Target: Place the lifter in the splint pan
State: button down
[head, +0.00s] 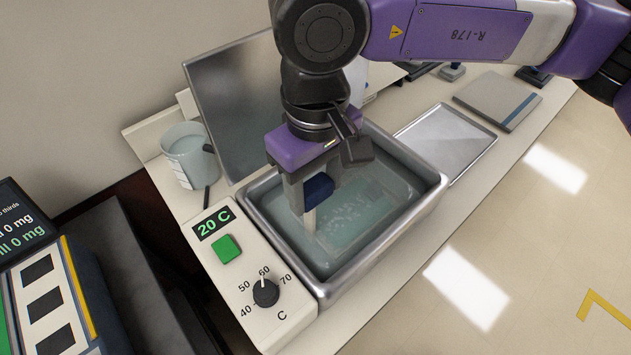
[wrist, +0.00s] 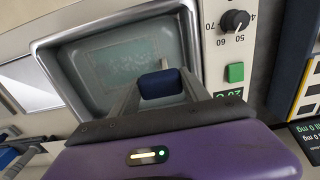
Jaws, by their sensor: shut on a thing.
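The splint pan (head: 433,190) is a metal basin of clear, bluish water beside the dial panel. It also shows in the wrist view (wrist: 48,62), with a pale speckled sheet in it. My gripper (head: 314,190) points down over the left part of the pan, inside its rim. It is shut on the lifter's dark blue handle (head: 319,186), which also sits between the fingers in the wrist view (wrist: 161,84). A pale shaft (head: 310,219) hangs below the handle. I cannot tell whether its end touches the water or the pan floor.
The control panel (head: 244,278) with a 20 C display, green button and dial adjoins the pan's left. A raised metal lid (head: 238,95) stands behind. A shallow tray (head: 447,140) and a grey board (head: 497,99) lie right.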

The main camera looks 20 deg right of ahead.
jog(key=shift+f+b, duration=0.2)
jog(key=shift+b, duration=0.1)
jog(key=c, duration=0.5)
grip_release()
jog(key=shift+r, duration=0.1)
jog(key=shift+r+p, duration=0.15)
jog(key=shift+p, duration=0.15)
notch_tip(320, 180, up, 12)
jog(key=shift+b, duration=0.6)
